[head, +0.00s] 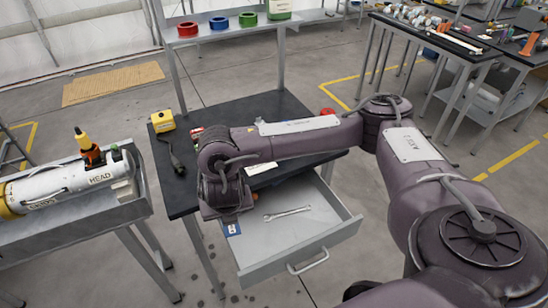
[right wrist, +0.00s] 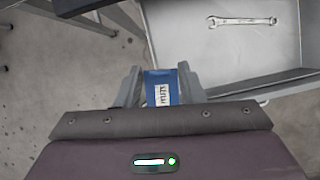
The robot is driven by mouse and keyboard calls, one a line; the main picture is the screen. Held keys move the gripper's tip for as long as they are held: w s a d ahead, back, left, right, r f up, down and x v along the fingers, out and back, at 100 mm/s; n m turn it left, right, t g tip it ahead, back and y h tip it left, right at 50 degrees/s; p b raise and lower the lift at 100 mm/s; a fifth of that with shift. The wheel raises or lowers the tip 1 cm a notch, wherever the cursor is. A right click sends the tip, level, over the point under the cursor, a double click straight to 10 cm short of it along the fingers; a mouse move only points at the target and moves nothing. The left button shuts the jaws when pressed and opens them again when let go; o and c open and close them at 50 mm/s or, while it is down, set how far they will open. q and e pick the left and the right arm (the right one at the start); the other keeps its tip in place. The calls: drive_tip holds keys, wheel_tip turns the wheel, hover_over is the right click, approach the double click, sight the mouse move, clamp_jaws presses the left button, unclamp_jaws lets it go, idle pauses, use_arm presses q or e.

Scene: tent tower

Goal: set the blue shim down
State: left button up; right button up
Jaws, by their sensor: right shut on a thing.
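In the right wrist view the shim (right wrist: 161,88) sits between the two grey fingers of the right gripper (right wrist: 160,80), beside the drawer wall. I cannot tell how high it is or whether it touches the drawer. My left gripper is not in view.
The black tabletop (head: 182,194) holds a yellow device (head: 163,121) and a dark handheld tool (head: 174,153). A tray (head: 90,218) with a white cylinder (head: 70,180) stands at left.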

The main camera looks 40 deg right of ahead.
drive_tip(key=shift+n+y, duration=0.3)
drive_tip(key=shift+n, duration=0.3)
drive_tip(key=d, duration=0.5)
drive_tip(key=shift+w+d+r, duration=0.15)
drive_tip(key=shift+d+r, duration=0.15)
clamp_jaws()
drive_tip(key=m+b, duration=0.2)
drive_tip(key=b, duration=0.6)
hover_over(253, 232)
drive_tip(key=s, duration=0.2)
wheel_tip(253, 232, down, 13)
drive_tip(key=shift+w+a+f+b, duration=0.15)
drive_tip(key=shift+f+b, duration=0.45)
drive_tip(key=shift+f, duration=1.95)
